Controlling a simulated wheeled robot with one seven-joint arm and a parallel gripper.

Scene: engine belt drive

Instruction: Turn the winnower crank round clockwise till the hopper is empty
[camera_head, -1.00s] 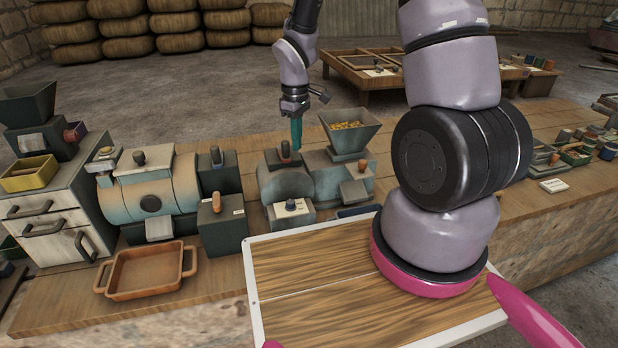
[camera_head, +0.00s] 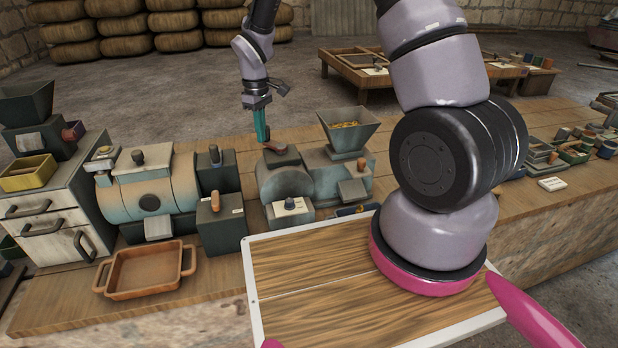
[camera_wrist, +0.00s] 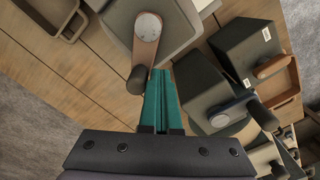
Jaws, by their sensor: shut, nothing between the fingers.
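The winnower (camera_head: 312,178) is a grey-green rounded machine on the bench. Its flared hopper (camera_head: 348,128) at the right still shows yellow grain (camera_head: 346,125) inside. The crank (camera_head: 275,148) lies across the top left of the machine. In the wrist view, the crank (camera_wrist: 147,52) is a brown arm with a pale round hub and a dark knob (camera_wrist: 137,80). My gripper (camera_head: 263,139) is shut and empty, its teal fingers pointing down at the crank's left end. In the wrist view, my gripper's fingertips (camera_wrist: 161,73) are right beside the knob; I cannot tell whether they touch it.
A dark box with an orange-handled lever (camera_head: 217,215) and a teal-orange drum machine (camera_head: 150,195) stand left of the winnower. An orange tray (camera_head: 146,270) sits at the bench's front. A wooden-topped white tray (camera_head: 310,285) is in front.

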